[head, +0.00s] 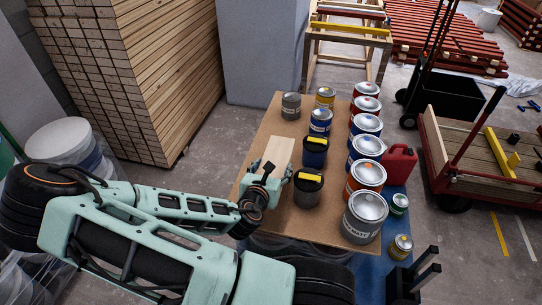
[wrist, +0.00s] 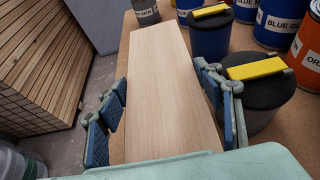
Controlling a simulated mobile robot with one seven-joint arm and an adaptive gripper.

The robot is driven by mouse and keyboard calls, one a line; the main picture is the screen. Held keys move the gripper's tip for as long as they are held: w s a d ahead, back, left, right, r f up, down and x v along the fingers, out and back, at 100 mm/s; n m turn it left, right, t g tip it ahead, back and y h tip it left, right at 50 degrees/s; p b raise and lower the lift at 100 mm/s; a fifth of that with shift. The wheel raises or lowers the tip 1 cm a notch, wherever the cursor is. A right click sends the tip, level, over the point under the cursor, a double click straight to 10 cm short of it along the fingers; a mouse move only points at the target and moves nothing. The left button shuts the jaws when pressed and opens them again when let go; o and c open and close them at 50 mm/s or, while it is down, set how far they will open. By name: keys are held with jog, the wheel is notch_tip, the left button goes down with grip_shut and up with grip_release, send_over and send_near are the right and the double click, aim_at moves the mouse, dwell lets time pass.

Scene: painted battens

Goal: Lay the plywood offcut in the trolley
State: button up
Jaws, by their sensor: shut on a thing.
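The plywood offcut (head: 278,152) is a pale, flat, oblong board over the brown tabletop. In the wrist view the offcut (wrist: 165,85) runs lengthwise away from me between the two fingers. My gripper (head: 270,171) is shut on its near part, one finger along each long edge. I cannot tell whether the board touches the tabletop. A red-framed trolley (head: 459,147) with a plank deck stands on the floor at the right, with a yellow piece on it. Its near end shows fully; its far right side is cut off.
Paint tins crowd the table's right side, and a dark tin with a yellow bar (head: 307,189) stands close beside my gripper. A red can (head: 400,163) stands right of the tins. A black open box (head: 451,103) with a handle stands behind the trolley. Stacked battens (head: 150,75) rise at left.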

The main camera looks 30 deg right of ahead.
aim_at(277, 174)
jog(key=shift+s+a+r+p, duration=0.3)
jog(key=shift+s+r+p, duration=0.4)
jog(key=shift+p, duration=0.55)
jog(key=shift+s+a+r+p, duration=0.35)
jog(key=shift+s+p, duration=0.5)
jog(key=shift+p, duration=0.4)
jog(key=shift+s+a+p, duration=0.15)
jog(key=shift+s+p, duration=0.5)
jog(key=shift+p, duration=0.1)
jog(key=w+a+r+n+t+y, duration=0.4)
jog(key=w+a+r+n+y, duration=0.3)
jog(key=w+a+r, duration=1.15)
jog(key=w+r+n+y+p, duration=0.1)
jog(key=r+p, duration=0.7)
jog(key=r, duration=0.4)
jog(key=w+a+r+n+y+p, duration=0.1)
jog(key=w+r+y+p, duration=0.1)
jog(key=r+p, duration=0.6)
notch_tip(277, 174, up, 5)
jog(key=shift+a+f+n+t, duration=0.1)
jog(key=shift+a+n+t, duration=0.15)
jog(key=shift+n+t, duration=0.05)
